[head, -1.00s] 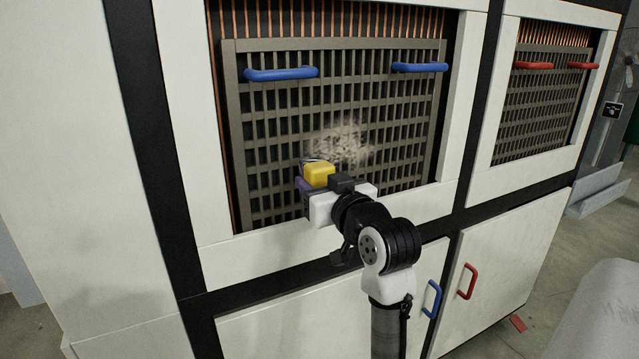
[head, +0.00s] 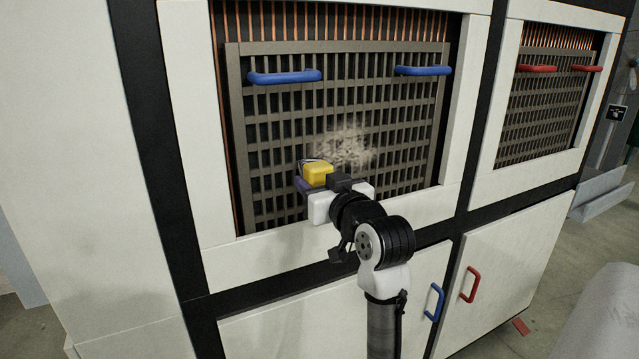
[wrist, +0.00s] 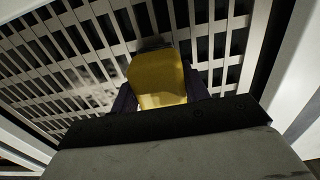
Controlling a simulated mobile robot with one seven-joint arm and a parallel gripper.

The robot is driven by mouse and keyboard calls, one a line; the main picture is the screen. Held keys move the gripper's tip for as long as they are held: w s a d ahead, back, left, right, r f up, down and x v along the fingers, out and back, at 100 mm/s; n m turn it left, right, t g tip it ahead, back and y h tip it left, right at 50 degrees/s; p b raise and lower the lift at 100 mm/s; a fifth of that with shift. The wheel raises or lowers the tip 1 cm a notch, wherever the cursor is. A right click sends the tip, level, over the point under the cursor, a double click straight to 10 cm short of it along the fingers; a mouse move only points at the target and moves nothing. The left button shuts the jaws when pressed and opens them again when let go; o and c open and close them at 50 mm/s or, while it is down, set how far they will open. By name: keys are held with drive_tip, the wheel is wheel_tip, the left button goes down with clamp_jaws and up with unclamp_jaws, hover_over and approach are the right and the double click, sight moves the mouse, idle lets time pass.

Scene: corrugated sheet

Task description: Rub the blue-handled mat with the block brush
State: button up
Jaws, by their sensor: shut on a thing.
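The blue-handled mat (head: 284,131) is a dark grey-brown grid panel standing in the left cabinet opening, with two blue handles along its top. A pale dusty patch (head: 343,143) lies on its middle. My gripper (head: 312,183) is shut on the block brush (head: 317,172), a yellow block, in front of the mat's lower middle, below and left of the patch. In the wrist view the yellow block (wrist: 157,78) sits between the dark purple fingers, with the grid close beyond it. I cannot tell whether the brush touches the mat; its far side is hidden.
A similar grid panel with red handles (head: 537,68) stands in the right opening. A white frame (head: 190,140) surrounds the left opening. Lower doors carry a blue handle (head: 434,302) and a red handle (head: 469,284). A grey rounded object (head: 600,315) is at the lower right.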

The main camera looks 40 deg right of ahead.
drive_tip(key=shift+w+d, duration=0.15)
drive_tip(key=shift+w, duration=0.35)
drive_tip(key=shift+d, duration=0.1)
